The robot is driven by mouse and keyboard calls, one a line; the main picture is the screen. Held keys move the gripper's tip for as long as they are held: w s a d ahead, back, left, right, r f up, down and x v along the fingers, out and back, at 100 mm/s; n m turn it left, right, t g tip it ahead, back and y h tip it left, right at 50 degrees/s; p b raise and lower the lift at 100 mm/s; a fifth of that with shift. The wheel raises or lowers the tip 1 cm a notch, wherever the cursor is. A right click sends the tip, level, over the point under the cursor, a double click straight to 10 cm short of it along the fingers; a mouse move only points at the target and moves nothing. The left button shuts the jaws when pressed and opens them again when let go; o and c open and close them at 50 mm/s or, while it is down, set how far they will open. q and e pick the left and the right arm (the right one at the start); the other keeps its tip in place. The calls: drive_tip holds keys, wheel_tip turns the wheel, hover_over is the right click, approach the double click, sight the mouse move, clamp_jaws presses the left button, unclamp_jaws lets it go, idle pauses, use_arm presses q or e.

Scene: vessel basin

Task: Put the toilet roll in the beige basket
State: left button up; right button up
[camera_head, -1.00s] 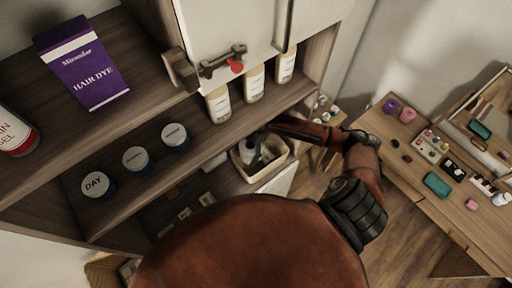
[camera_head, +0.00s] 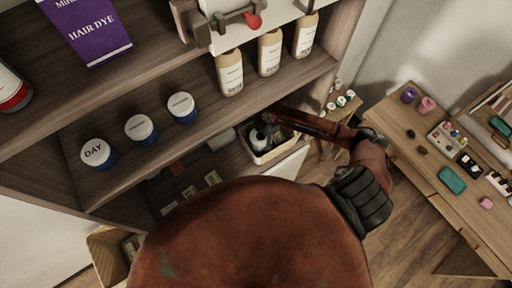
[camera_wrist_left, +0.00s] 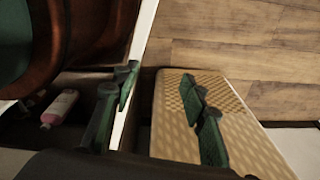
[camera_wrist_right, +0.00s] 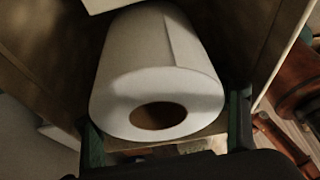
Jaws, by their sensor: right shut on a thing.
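The white toilet roll (camera_wrist_right: 150,75) fills the middle of the right wrist view, its open core facing the camera. My right gripper (camera_wrist_right: 168,125) is shut on it, a green finger at each side. In the head view my right arm reaches under the shelf, and its fingers and the roll cannot be made out. A beige woven basket (camera_wrist_left: 175,130) shows in the left wrist view. A woven basket also shows at the lower left of the head view (camera_head: 103,258). My left gripper (camera_wrist_left: 165,105) is open and empty, its green fingers apart over the near basket.
The wooden shelf unit holds jars (camera_head: 140,128), lotion bottles (camera_head: 270,52) and a purple hair dye box (camera_head: 88,30). A cream bin (camera_head: 262,157) with bottles sits on a lower shelf by my right arm. A cluttered table (camera_head: 420,170) stands right, with bare floor beside it.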

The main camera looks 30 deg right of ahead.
drive_tip(key=shift+f, duration=0.5)
use_arm(q)
drive_tip(key=shift+d+f, duration=0.1)
drive_tip(key=shift+f, duration=0.25)
use_arm(e)
drive_tip(key=shift+w+r, duration=0.1)
drive_tip(key=shift+r, duration=0.05)
drive_tip(key=o, duration=0.9)
drive_tip(key=shift+f, duration=0.2)
drive_tip(key=shift+o, duration=0.2)
drive_tip(key=shift+r, duration=0.1)
